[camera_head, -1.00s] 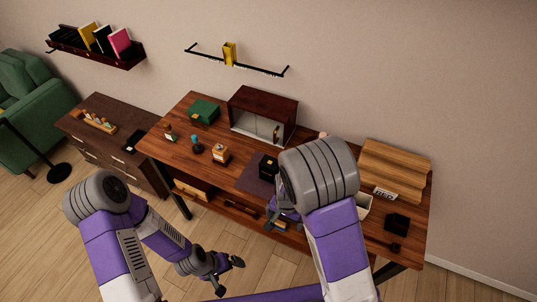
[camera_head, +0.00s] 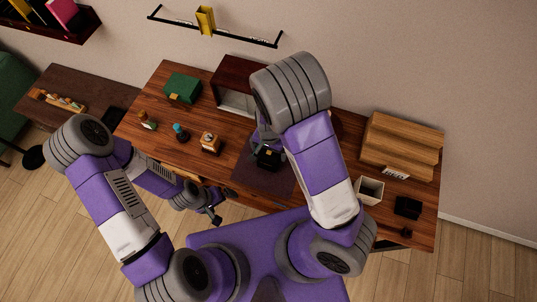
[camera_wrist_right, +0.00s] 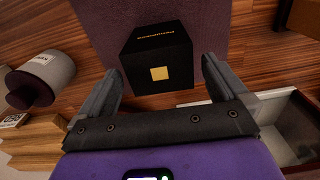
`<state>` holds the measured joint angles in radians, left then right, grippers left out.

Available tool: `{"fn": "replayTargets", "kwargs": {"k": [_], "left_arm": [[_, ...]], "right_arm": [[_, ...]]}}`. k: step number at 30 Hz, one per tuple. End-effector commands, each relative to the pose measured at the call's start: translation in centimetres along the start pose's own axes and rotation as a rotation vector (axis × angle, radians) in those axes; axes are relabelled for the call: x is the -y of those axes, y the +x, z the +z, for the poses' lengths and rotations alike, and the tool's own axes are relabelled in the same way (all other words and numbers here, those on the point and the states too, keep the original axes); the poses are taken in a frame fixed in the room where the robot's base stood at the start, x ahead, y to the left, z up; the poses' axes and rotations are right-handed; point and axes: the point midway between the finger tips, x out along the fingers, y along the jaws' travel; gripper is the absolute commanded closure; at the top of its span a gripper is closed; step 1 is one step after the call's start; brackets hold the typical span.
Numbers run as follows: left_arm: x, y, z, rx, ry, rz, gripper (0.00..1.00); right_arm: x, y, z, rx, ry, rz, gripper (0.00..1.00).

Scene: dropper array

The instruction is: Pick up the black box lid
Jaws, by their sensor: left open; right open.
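A black box (camera_head: 268,159) stands on the purple mat on the desk in the head view, partly behind my right gripper. In the right wrist view the same black box (camera_wrist_right: 157,52) shows gold lettering and a gold square. I cannot make out the seam between its lid and body. My right gripper (camera_wrist_right: 159,75) is open, with one finger at each side of the box in that view; I cannot tell whether they touch it. In the head view this gripper (camera_head: 264,146) is partly hidden by my arm. My left gripper (camera_head: 214,211) is open and empty, low before the desk.
The purple mat (camera_head: 249,175) lies on the wooden desk. A green box (camera_head: 181,87), a small wooden item (camera_head: 210,142) and a dark cabinet (camera_head: 231,76) stand to the left and behind. A white container (camera_head: 369,190) and another black box (camera_head: 408,207) stand at the right.

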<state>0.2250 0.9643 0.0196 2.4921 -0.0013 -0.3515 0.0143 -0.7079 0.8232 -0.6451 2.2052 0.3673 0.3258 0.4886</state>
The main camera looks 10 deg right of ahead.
Motion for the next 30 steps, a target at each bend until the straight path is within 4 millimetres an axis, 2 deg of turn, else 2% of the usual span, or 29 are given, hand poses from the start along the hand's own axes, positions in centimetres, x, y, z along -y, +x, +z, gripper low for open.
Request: {"fn": "replayTargets", "kwargs": {"k": [3, 7, 16, 26, 30], "left_arm": [[0.1, 0.4, -0.1, -0.002, 0.0, 0.0, 0.0], [0.2, 0.7, -0.1, -0.002, 0.0, 0.0, 0.0], [0.2, 0.7, -0.1, -0.002, 0.0, 0.0, 0.0], [0.2, 0.7, -0.1, -0.002, 0.0, 0.0, 0.0], [0.2, 0.7, -0.1, -0.002, 0.0, 0.0, 0.0]], "right_arm": [[-0.3, 2.1, 0.7, 0.003, 0.002, 0.004, 0.0], [-0.2, 3.7, 0.7, 0.001, 0.0, 0.003, 0.0], [-0.2, 4.1, 0.6, -0.001, 0.0, 0.0, 0.0], [-0.2, 4.1, 0.6, 0.0, 0.0, 0.0, 0.49], [-0.2, 4.1, 0.6, 0.0, 0.0, 0.0, 0.5]]}}
